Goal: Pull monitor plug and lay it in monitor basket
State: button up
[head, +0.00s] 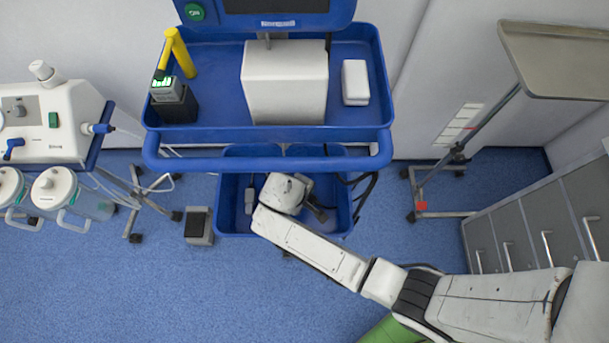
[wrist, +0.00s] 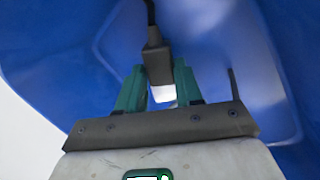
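The monitor (head: 275,5) is at the top of the blue trolley in the head view. The blue monitor basket (head: 228,222) is low on the trolley, below the shelf. My gripper (wrist: 158,82) has green fingers and sits over or inside the basket. In the wrist view the dark plug (wrist: 157,60) is between the fingers, which appear to touch both its sides. A black cable runs up from it. Blue walls surround the gripper. In the head view my wrist hides the plug and fingertips.
The trolley's blue handle rail (head: 265,162) is just above my wrist. A white box (head: 285,85) and a small white block (head: 355,82) stand on the shelf. A foot pedal (head: 199,226) is on the floor left of the basket. Drawers (head: 545,225) stand right.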

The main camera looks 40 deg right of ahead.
jog(key=o, duration=0.4)
jog(key=v, duration=0.7)
jog(key=shift+a+r+p, duration=0.15)
jog(key=shift+r+p, duration=0.05)
jog(key=shift+p, duration=0.1)
jog(key=shift+f, duration=0.1)
dwell(0.4)
